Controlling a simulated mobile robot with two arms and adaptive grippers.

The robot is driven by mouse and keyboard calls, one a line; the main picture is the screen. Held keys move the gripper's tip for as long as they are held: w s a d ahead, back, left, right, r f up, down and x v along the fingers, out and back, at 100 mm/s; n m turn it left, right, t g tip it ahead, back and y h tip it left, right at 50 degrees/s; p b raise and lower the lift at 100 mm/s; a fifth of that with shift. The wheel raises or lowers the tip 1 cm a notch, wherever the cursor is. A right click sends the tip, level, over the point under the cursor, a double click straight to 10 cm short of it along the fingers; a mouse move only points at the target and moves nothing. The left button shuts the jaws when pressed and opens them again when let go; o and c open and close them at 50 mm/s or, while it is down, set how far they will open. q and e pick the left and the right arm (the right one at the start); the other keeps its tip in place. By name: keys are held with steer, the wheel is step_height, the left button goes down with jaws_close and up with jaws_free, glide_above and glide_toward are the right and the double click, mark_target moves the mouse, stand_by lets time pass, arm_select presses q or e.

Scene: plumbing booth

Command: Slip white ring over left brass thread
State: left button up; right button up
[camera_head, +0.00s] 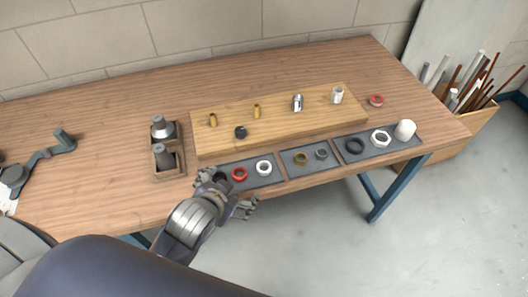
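The white ring (264,168) lies flat on the left parts tray, to the right of a red ring (239,174). The left brass thread (212,120) stands upright on the wooden board (300,130), with nothing around it that I can make out. My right gripper (228,193) is open and appears empty at the table's front edge, to the lower left of the white ring and apart from it.
A second brass fitting (257,111), a metal fitting (297,103), a white fitting (337,95) and a black piece (240,132) are on the board. Trays hold a black ring (355,146), white nut (380,138) and white cap (405,129). A bottle holder (168,173) stands left of the board.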

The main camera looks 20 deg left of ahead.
arm_select(q)
steer(key=w+d+r+m+t+h, duration=0.1)
steer(key=w+d+r+m+t, duration=0.2)
steer(key=w+r, duration=0.35)
steer(key=w+d+r+m+t+h, duration=0.1)
steer(key=w+d+r+t, duration=0.1)
steer(key=w+r+t, duration=0.4)
steer(key=w+d+r+m+t+h, duration=0.2)
steer(key=d+r+m+h, duration=0.3)
steer(key=d+r, duration=0.4)
steer(key=s+d+r+m+g+h, duration=0.2)
steer(key=s+d+m+g+h, duration=0.2)
steer(key=d+m+g+h, duration=0.5)
steer(key=s+d+r+m+g+h, duration=0.35)
steer(key=d+m+h, duration=0.2)
steer(key=m, duration=0.75)
steer(key=m+g+y, duration=0.7)
steer(key=m+y, duration=0.6)
steer(key=y, duration=0.8)
glide_above(264, 170)
step_height(264, 170, down, 24)
steer(key=shift+f, duration=0.25)
steer(key=shift+f+b, duration=1.8)
steer(key=shift+f, duration=1.7)
